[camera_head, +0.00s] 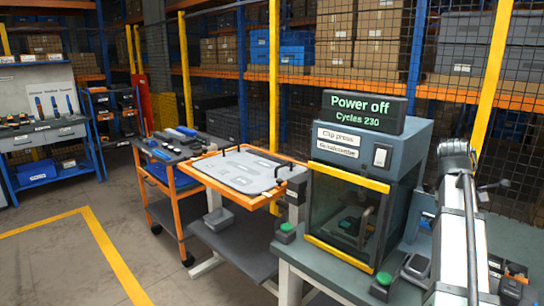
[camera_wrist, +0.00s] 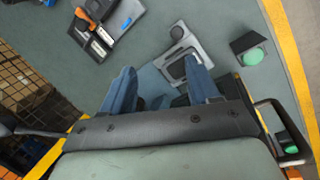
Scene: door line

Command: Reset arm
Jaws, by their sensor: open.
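My gripper (camera_wrist: 162,82) shows in the wrist view as two blue fingers held well apart, with nothing between them. It points down over a grey-green surface, and a grey fixture (camera_wrist: 182,55) lies just beyond the fingertips. In the head view my arm (camera_head: 462,215) stands upright at the right, beside the clip press (camera_head: 408,150); I cannot make out the fingers there. The press's sign (camera_head: 365,112) reads "Power off" and "Cycles 230". Its clear front door (camera_head: 335,208), between yellow rails, appears closed. A rocker switch (camera_head: 381,156) is on the press's front.
Green buttons stand at the press's left (camera_head: 286,233) and front (camera_head: 381,286). A green button (camera_wrist: 252,56) also shows in the wrist view. Left of the press are an orange-edged table (camera_head: 215,190) and a tool cart (camera_head: 165,218). Mesh fencing and shelving close off the back. Open floor lies left.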

